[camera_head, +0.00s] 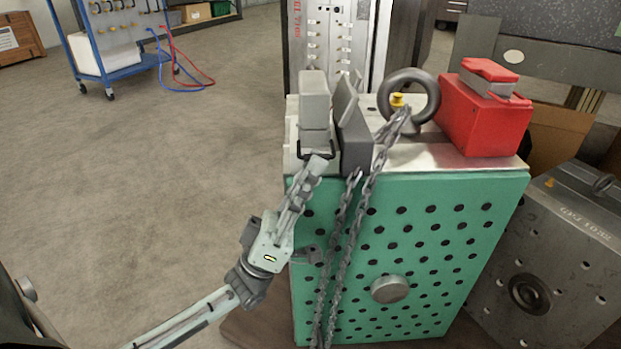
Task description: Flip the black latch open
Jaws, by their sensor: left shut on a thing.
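The black latch (301,155) is a thin dark loop at the front of the light grey block (314,115), on the top left edge of the green mould base (420,240). My left gripper (317,164) reaches up to it from the lower left. Its fingers are shut on the latch and cover part of it. The exact contact is too small to make out. My right gripper is not in view.
A dark grey block (355,145) stands right of the latch. A chain (368,210) hangs from the eye bolt (408,95) down the green front. A red block (482,115) sits at the top right. Open floor (150,170) lies left.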

